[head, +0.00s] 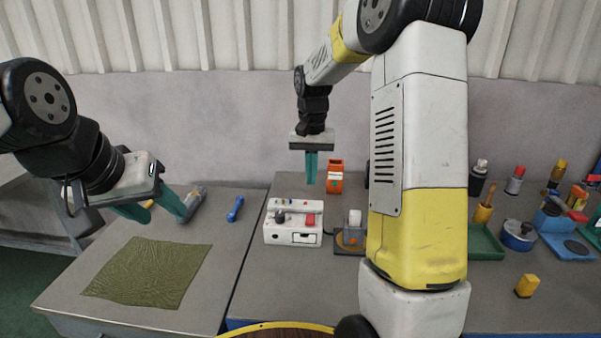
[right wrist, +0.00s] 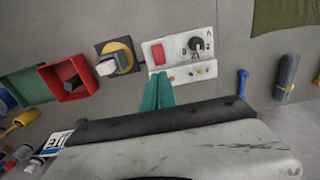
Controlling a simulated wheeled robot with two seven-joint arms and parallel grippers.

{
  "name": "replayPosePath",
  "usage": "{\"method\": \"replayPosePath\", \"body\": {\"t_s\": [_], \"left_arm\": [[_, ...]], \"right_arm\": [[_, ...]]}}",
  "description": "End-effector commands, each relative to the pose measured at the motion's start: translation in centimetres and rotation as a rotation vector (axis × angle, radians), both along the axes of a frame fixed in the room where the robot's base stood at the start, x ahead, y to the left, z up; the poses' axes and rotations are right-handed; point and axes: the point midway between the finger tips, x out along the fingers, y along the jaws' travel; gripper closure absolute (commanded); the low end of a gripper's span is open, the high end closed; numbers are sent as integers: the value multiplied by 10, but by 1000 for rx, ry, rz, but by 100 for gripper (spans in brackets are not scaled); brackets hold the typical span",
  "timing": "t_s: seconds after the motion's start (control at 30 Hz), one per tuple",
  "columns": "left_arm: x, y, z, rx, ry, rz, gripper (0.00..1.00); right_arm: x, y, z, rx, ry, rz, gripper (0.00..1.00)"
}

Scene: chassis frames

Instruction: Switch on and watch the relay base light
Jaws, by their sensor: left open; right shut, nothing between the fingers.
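A white control box (head: 292,236) stands near the middle of the table, with a red switch (head: 310,219) and a black knob (head: 280,216) on top. The relay base (head: 349,246), dark with an orange-yellow part and a pale block on it, sits just right of the box. I cannot tell whether any light on it is lit. My right gripper (head: 311,182) is shut and empty, above and behind the box. In the right wrist view its fingers (right wrist: 158,80) point at the box edge near the red switch (right wrist: 157,54). My left gripper (head: 163,214) is open and empty, above the left table.
A green cloth (head: 150,272) lies on the left table, with a blue tool (head: 235,209) near it. An orange object (head: 335,177) stands behind the box. Bottles, trays and a yellow block (head: 527,286) crowd the right side. My right arm hides part of the table.

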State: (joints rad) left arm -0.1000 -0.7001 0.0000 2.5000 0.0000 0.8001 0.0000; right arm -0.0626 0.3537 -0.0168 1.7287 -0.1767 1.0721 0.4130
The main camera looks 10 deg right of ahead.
Motion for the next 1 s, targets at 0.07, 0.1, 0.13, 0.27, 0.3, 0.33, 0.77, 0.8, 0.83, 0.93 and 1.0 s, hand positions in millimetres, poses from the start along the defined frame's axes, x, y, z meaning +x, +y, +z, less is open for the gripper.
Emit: {"method": "replayPosePath", "body": {"t_s": [0.07,0.1,0.13,0.27,0.3,0.33,0.77,0.8,0.83,0.93,1.0], "left_arm": [[0,0,0,0,0,0,52],[0,0,0,0,0,0,52],[0,0,0,0,0,0,52],[0,0,0,0,0,0,52],[0,0,0,0,0,0,52],[0,0,0,0,0,0,52],[0,0,0,0,0,0,52],[0,0,0,0,0,0,52],[0,0,0,0,0,0,52],[0,0,0,0,0,0,52],[0,0,0,0,0,0,52]], "right_arm": [[-1,0,-19,-1,5,0,100],[-1,0,-28,-1,5,0,100],[-1,0,-34,-1,4,1,100],[-1,0,-62,0,4,2,100],[-1,0,-69,0,3,1,100],[-1,0,-74,0,3,1,100],[1,0,-106,0,-2,0,100],[1,0,-107,0,-2,0,100],[1,0,-106,0,-2,0,100],[0,0,-106,0,-2,1,100],[1,0,-106,1,0,0,100]]}}
